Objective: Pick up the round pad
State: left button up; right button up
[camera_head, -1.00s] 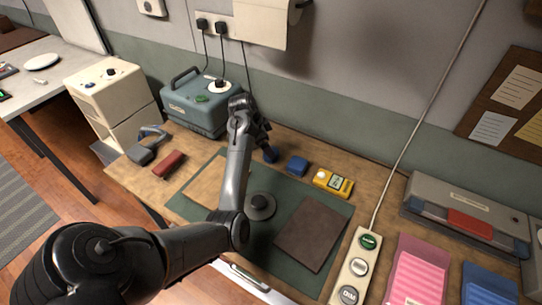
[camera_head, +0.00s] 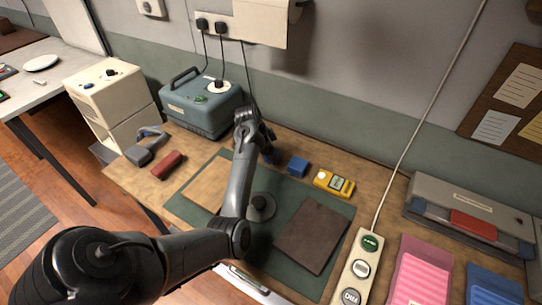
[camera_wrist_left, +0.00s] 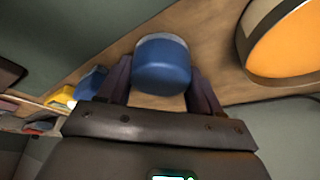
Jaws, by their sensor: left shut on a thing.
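The round pad (camera_wrist_left: 163,66) is blue with a grey rim. In the left wrist view it sits between the two dark fingers of my left gripper (camera_wrist_left: 162,88), which is shut on it. In the head view my left gripper (camera_head: 266,150) is at the back of the wooden bench, beside the grey-blue case; the pad there is mostly hidden by the fingers. I cannot tell whether the pad touches the bench. My right gripper is not in view.
A blue block (camera_head: 298,166) and a yellow meter (camera_head: 334,184) stand just right of my left gripper. The grey-blue case (camera_head: 203,106) is to its left. A green mat (camera_head: 287,196) with a brown sheet (camera_head: 311,234) and a dark knobbed disc (camera_head: 262,207) lies in front.

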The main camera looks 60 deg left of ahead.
aim_at(276, 151)
pick_arm(q)
jog(key=shift+c, duration=0.4)
jog(key=shift+r, duration=0.1)
jog(key=shift+r+p, duration=0.35)
jog(key=shift+r, duration=0.5)
notch_tip(276, 151, up, 2)
jog(key=shift+r+p, duration=0.25)
jog(key=shift+p, duration=0.15)
jog(key=w+d+r+p, duration=0.2)
jog(key=d+r, duration=0.4)
jog(key=d, duration=0.5)
jog(key=shift+w+r, duration=0.3)
jog(key=shift+w, duration=0.5)
